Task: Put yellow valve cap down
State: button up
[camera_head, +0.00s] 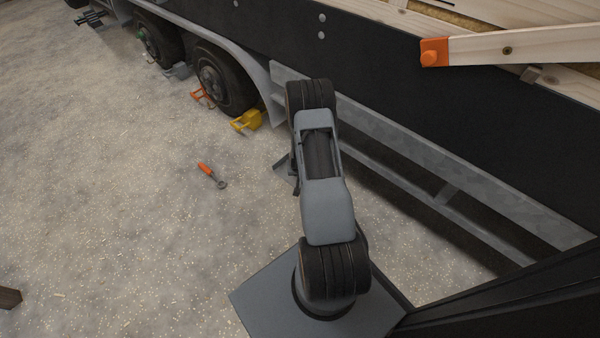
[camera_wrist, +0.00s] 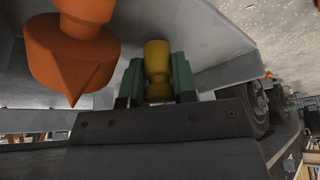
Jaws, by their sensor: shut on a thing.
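The yellow valve cap (camera_wrist: 157,68) is in the wrist view, between the two dark green fingers of my gripper (camera_wrist: 157,80). The gripper is shut on it. The cap has a narrow waist, and its end nearest the gripper base is partly hidden by the fingers. I cannot tell whether the cap touches a surface beyond the fingers. In the head view my arm hides both the gripper and the cap.
A large orange pointed object (camera_wrist: 72,58) is close left of the fingers. Grey trailer panels surround the gripper. In the head view, an orange-handled wrench (camera_head: 205,169) lies on the floor, and a yellow wheel chock (camera_head: 247,121) sits by the tyre (camera_head: 222,78). Open floor lies left.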

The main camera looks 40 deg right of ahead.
jog(key=shift+f+b, duration=0.4)
jog(key=o, duration=0.9)
jog(key=shift+o, duration=0.2)
jog(key=shift+r, duration=0.15)
